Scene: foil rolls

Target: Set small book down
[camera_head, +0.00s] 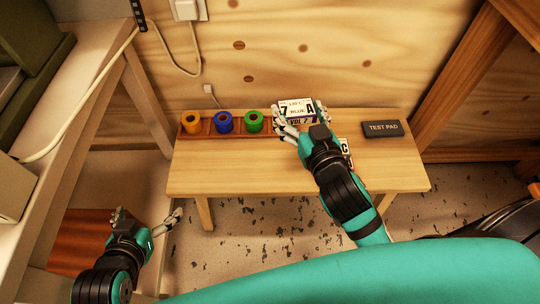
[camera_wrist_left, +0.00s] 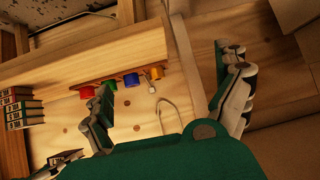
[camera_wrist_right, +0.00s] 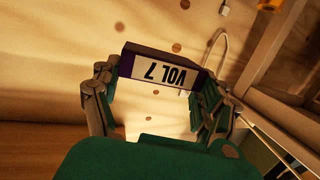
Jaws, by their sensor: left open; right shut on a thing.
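The small book (camera_head: 296,107) has a white cover with "7", "A" and "BLUE" and a purple-edged spine reading "VOL 7". My right gripper (camera_head: 301,113) is shut on it, a finger on either side, over the back of the wooden table (camera_head: 235,178). In the right wrist view the spine of the book (camera_wrist_right: 165,72) faces the camera between the fingers; I cannot tell whether its underside touches anything. My left gripper (camera_head: 148,218) is open and empty, low at the left, in front of the table; its spread fingers also show in the left wrist view (camera_wrist_left: 168,92).
A wooden rack (camera_head: 208,134) holds orange (camera_head: 192,122), blue (camera_head: 224,121) and green (camera_head: 254,121) rolls left of the book. A red roll (camera_wrist_left: 87,91) shows in the left wrist view. A test pad (camera_head: 382,129) lies right. My right arm partly hides white-labelled items (camera_head: 346,151).

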